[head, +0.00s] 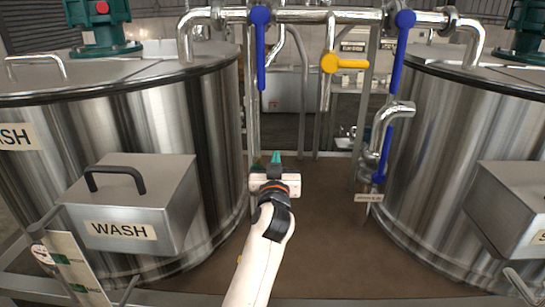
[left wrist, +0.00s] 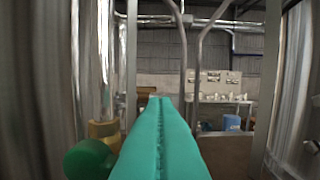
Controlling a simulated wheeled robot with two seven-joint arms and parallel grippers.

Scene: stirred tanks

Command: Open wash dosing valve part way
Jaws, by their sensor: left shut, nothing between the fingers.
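The steel tank (head: 165,110) on the left carries a box labelled WASH (head: 120,230). Three lever valves show on the pipes above: a blue lever (head: 261,50) hanging down on the left, a yellow lever (head: 345,63) lying level, and a blue lever (head: 402,50) hanging down on the right. No readable label marks which is the wash dosing valve. My left gripper (head: 276,158) is shut and empty, below these levers and apart from them. In the left wrist view its teal fingers (left wrist: 160,130) are together; a green round knob (left wrist: 90,158) by a brass fitting (left wrist: 104,128) is left of them.
A second steel tank (head: 445,140) stands on the right with its own box (head: 515,205). A lower blue lever (head: 383,148) hangs on a bent pipe (head: 390,115) beside it. The brown floor (head: 325,220) between the tanks is clear around my arm.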

